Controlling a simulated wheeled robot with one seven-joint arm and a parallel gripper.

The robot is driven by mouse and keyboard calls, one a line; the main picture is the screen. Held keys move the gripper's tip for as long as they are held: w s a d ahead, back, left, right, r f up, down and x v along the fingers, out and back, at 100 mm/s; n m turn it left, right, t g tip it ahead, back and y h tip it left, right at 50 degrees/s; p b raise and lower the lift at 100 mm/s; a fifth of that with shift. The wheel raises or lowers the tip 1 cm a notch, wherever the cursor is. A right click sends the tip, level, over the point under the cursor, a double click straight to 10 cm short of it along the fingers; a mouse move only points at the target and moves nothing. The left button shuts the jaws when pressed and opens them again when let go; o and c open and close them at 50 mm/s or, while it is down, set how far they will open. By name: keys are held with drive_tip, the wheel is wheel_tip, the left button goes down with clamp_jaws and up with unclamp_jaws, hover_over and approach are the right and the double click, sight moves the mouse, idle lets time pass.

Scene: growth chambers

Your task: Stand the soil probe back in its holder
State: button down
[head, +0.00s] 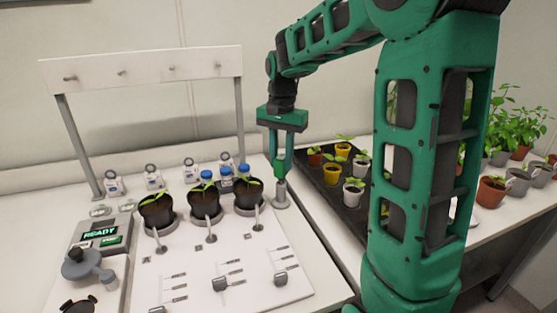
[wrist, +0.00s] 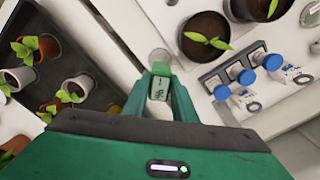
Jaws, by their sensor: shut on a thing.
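My gripper (head: 281,172) points straight down at the right edge of the white bench panel. Its fingers (wrist: 160,88) are shut on the soil probe, whose green-and-grey head (wrist: 158,90) shows between them in the wrist view. Directly below the fingers is a grey holder (head: 281,201) with a round base; its pale round top (wrist: 160,56) shows just beyond the fingertips in the wrist view. The probe's lower part is hidden, so I cannot tell whether it is inside the holder or just above it.
Potted seedlings (head: 205,200) stand in a row left of the gripper, with blue-capped bottles (head: 226,175) behind. A dark tray (head: 350,222) of small pots lies to the right. A white rack (head: 140,65) with pegs stands at the back left. A console (head: 100,238) reads READY.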

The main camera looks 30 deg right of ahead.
drive_tip(key=c, duration=1.4)
unclamp_jaws()
drive_tip(key=shift+r, duration=0.1)
wheel_tip(320, 180, up, 11)
drive_tip(key=shift+w+f, duration=0.1)
drive_tip(key=shift+f, duration=0.1)
drive_tip(key=s+d+f+n, duration=0.1)
drive_tip(key=s+f, duration=0.4)
drive_tip(key=s, duration=0.5)
drive_tip(key=s+f+n, duration=0.2)
drive_tip(key=s+f, duration=0.3)
drive_tip(key=s, duration=0.5)
drive_tip(key=s+d+f+n, duration=0.1)
drive_tip(key=s+f, duration=0.4)
drive_tip(key=s, duration=0.5)
drive_tip(key=shift+d+f+n, duration=0.35)
drive_tip(key=shift+n, duration=0.15)
